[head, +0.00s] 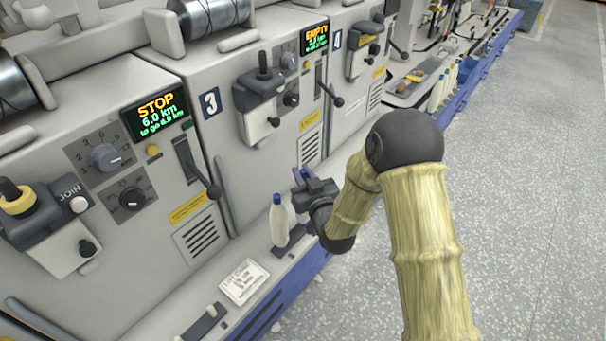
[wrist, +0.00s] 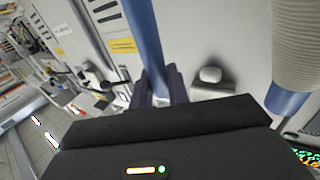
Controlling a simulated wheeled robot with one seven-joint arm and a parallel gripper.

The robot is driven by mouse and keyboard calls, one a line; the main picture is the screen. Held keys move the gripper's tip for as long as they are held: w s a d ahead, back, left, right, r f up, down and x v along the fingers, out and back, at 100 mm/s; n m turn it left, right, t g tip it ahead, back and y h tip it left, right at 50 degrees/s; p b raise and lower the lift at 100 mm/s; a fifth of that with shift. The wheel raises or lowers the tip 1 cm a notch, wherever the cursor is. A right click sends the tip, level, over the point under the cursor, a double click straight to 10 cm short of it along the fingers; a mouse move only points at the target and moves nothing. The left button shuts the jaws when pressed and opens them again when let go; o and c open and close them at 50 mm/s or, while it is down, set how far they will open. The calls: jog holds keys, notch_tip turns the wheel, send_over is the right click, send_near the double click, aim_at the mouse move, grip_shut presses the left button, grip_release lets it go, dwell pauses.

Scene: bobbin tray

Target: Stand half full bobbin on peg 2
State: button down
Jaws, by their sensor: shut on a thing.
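My gripper (head: 306,183) is over the ledge in front of the machine marked 3. In the wrist view its dark fingers (wrist: 161,82) are shut on a bare blue tube (wrist: 142,38). No yarn shows on the visible part of this tube, so I cannot tell how full it is. A white bobbin with a blue top (head: 281,216) stands upright just left of my gripper in the head view. A cream wound bobbin (wrist: 299,38) with a blue tube end shows at the right of the wrist view. I cannot make out which peg is peg 2.
A printed card (head: 243,282) lies on the ledge, with a dark holder (head: 203,322) closer to me. The machine fronts carry levers, knobs and a display reading STOP (head: 160,112). More white bobbins (head: 440,92) stand farther along. The grey floor (head: 530,200) at right is clear.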

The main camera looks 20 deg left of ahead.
jog(key=shift+f+b, duration=0.4)
jog(key=shift+f, duration=0.05)
jog(key=c, duration=1.6)
grip_release()
jog(key=b+v, duration=0.2)
jog(key=v, duration=0.9)
jog(key=shift+b, duration=0.35)
jog(key=shift+d+r, duration=0.1)
